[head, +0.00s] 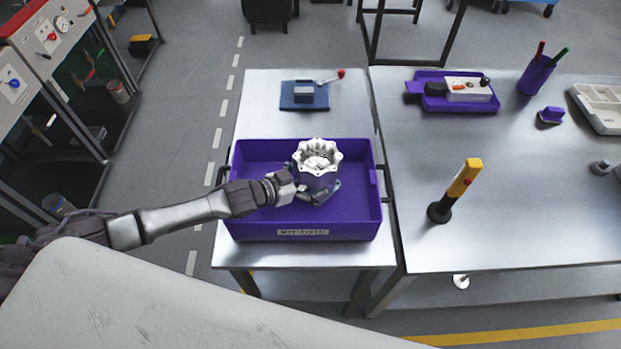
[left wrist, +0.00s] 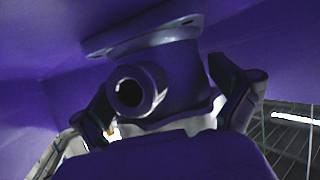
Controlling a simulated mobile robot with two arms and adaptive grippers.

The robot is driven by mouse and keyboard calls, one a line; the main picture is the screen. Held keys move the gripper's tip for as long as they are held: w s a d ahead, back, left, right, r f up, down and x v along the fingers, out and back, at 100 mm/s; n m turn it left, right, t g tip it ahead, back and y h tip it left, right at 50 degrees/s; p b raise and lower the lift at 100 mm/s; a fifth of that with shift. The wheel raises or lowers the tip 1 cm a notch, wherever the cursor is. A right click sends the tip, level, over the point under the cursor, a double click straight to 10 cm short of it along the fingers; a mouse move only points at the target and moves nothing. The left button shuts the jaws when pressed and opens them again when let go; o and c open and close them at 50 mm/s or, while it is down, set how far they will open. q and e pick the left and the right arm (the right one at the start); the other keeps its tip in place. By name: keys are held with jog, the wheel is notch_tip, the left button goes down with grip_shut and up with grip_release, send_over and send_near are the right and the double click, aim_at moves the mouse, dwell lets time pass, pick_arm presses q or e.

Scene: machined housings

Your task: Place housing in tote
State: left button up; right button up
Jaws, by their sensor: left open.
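The housing (head: 319,162) is a silvery metal part with a scalloped flange on top and an open bore. It is upright within the right half of the purple tote (head: 252,229), its top rising above the tote floor. My left gripper (head: 315,192) reaches in from the left, low beside the housing. In the left wrist view, the open fingers (left wrist: 172,100) stand on either side of the housing's body (left wrist: 178,75), which has a round side port. Gaps show beside the fingers, but contact is unclear.
The tote stands on a metal table with a blue fixture (head: 304,96) and red-knobbed lever behind it. The right table holds a purple tray (head: 452,91), a yellow-topped black post (head: 455,190) and a pen cup (head: 536,74). The tote's left half is clear except for my arm.

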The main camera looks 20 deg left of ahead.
pick_arm(q)
jog(key=b+v, duration=0.1)
jog(key=v, duration=0.5)
jog(key=shift+s+a, duration=0.25)
jog(key=shift+s, duration=0.05)
jog(key=shift+s+a+r, duration=0.2)
jog(key=shift+r, duration=0.05)
